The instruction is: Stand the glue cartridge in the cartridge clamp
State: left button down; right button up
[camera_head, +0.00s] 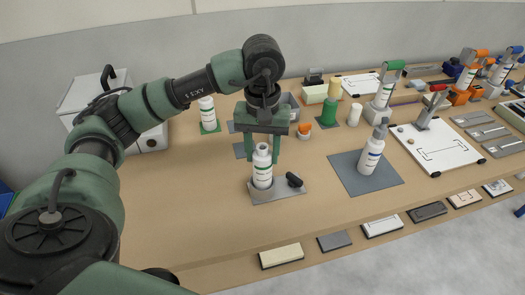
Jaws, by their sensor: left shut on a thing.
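A white bottle-shaped cartridge (262,172) with a green-marked label stands upright on or just above a grey plate (284,192) near the middle of the bench. I take it for the glue cartridge. A small black knob or lever (294,180) sits on the plate just right of it; this may be the cartridge clamp. My left gripper (263,157) points down from above and is shut on the cartridge, with one green finger on each side. Whether the cartridge's base touches the plate cannot be told. My right gripper is not in view.
Another white bottle (371,153) stands on a dark mat (378,181) to the right. A similar one (207,113) stands behind on a green pad. A green container (329,112) and orange-topped tub (304,131) are behind. The bench (190,215) is clear at front left.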

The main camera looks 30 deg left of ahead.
pick_arm(q)
jog(key=shift+f+b, duration=1.45)
jog(key=shift+f, duration=0.2)
jog(key=c, duration=0.7)
grip_release()
jog(key=shift+r, duration=0.15)
notch_tip(320, 180, up, 6)
jog(key=shift+r, duration=0.85)
